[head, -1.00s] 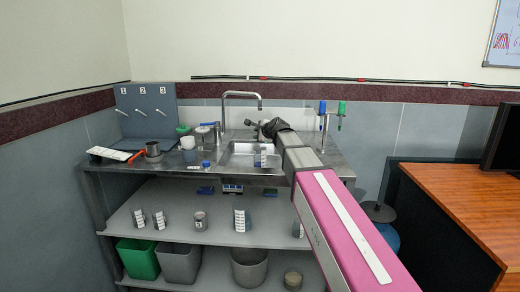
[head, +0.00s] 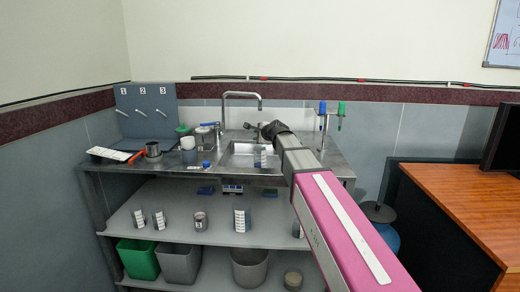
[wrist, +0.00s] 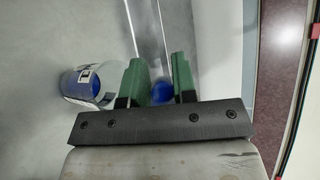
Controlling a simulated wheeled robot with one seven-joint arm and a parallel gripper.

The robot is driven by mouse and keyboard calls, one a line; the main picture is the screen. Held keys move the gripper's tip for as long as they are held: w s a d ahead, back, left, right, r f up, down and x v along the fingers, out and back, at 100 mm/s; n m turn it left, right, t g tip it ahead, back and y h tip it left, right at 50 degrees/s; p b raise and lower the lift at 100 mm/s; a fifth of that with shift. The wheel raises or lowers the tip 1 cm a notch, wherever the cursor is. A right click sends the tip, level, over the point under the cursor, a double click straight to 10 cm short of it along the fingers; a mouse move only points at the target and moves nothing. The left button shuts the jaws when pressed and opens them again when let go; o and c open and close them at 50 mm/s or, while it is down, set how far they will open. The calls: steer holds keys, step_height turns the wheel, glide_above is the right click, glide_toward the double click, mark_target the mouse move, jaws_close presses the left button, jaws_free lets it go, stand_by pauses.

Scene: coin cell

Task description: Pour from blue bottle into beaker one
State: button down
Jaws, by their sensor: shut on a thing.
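My gripper (wrist: 158,60) shows in the wrist view as two green fingers with a narrow gap. A rounded blue thing (wrist: 161,93) shows between them; it appears to be part of the blue bottle, though most of it is hidden. Just left of the fingers is a clear, labelled vessel (wrist: 80,85) with blue inside, apparently tilted; I cannot tell if it is beaker one. In the head view, a small vessel with a white label (head: 262,158) shows at the sink, beside my arm's end. My fingers are hidden there.
The steel counter (head: 180,169) holds a sink with a tall faucet (head: 243,95), a metal cup (head: 153,150), a white tray (head: 110,154) and a small blue-capped item (head: 206,163). A stand with blue and green tops (head: 323,108) is at right. Labelled cups (head: 139,219) stand below.

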steer(key=shift+f, duration=0.35)
stand_by(0.9)
steer(key=shift+n+t+h, duration=0.3)
steer(key=shift+n+t, duration=0.4)
steer(key=shift+n, duration=0.1)
stand_by(1.8)
